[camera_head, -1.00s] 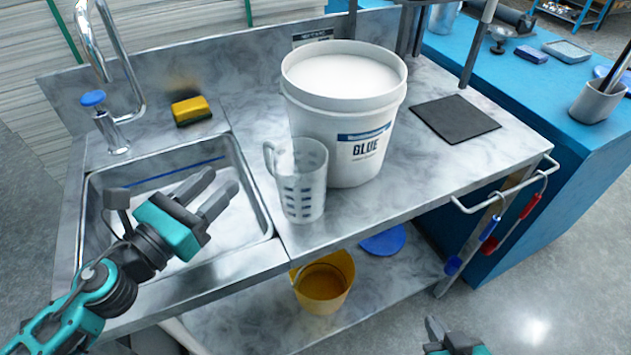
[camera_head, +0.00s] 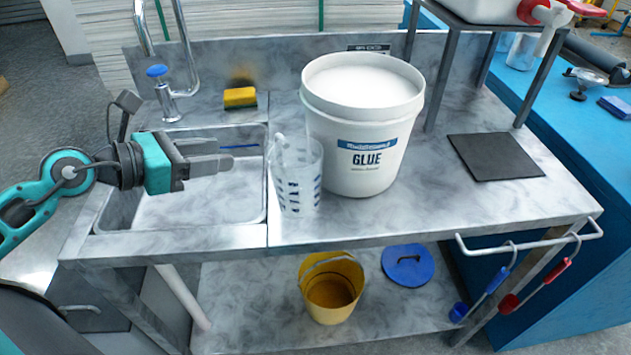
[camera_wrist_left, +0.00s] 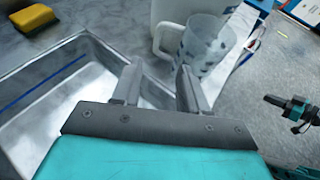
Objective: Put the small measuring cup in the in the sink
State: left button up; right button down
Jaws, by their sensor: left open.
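A clear measuring cup (camera_head: 297,180) with blue marks stands upright on the counter, just right of the sink and beside the glue bucket. It also shows in the left wrist view (camera_wrist_left: 205,40), beyond my fingers. The sink (camera_head: 180,212) is a square basin at the counter's left. My left gripper (camera_head: 230,154) is open and empty, over the sink and left of the cup, apart from it. In the left wrist view my left gripper (camera_wrist_left: 157,78) points toward the cup. My right gripper (camera_wrist_left: 275,101) shows small at the right there; its fingers are unclear.
A large white glue bucket (camera_head: 365,125) stands right behind the cup. A yellow sponge (camera_head: 240,98) and a tap (camera_head: 165,93) are behind the sink. A black mat (camera_head: 494,157) lies at right. A yellow bucket (camera_head: 331,290) sits on the lower shelf.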

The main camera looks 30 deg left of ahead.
pick_arm(q)
jog(key=shift+a+f+x, duration=0.1)
jog(key=shift+x, duration=2)
jog(key=shift+a+f+x, duration=0.1)
jog(key=shift+x, duration=2.05)
jog(key=shift+a+f+x, duration=0.1)
jog(key=shift+x, duration=2)
grip_shut()
